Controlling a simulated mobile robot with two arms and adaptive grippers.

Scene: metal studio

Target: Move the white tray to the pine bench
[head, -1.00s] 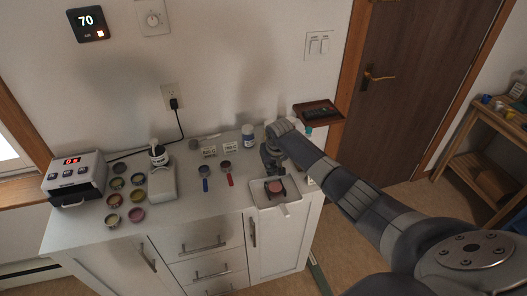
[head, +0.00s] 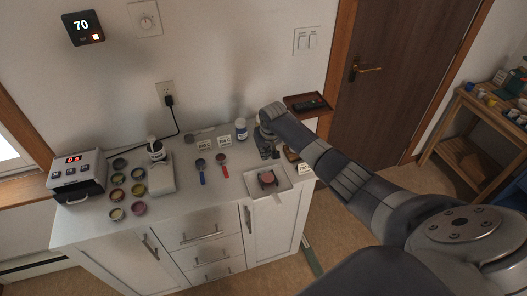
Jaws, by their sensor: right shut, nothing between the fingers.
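The white tray (head: 284,187) sits at the right front corner of the white cabinet top. A pink round piece (head: 267,177) with a dark holder around it stands in the tray. My right gripper (head: 269,153) is shut and empty, just behind the tray and apart from the pink piece; my right arm partly hides the area there. The pine bench (head: 480,112) stands at the far right beyond the door, with several small things on it. My left gripper is not in view.
On the cabinet top (head: 205,215) are a grey device (head: 77,174), several round tins (head: 117,193), a white stand (head: 160,178), red and blue handled tools (head: 223,166) and a white bottle (head: 241,129). A brown wall shelf (head: 307,105) is behind my arm.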

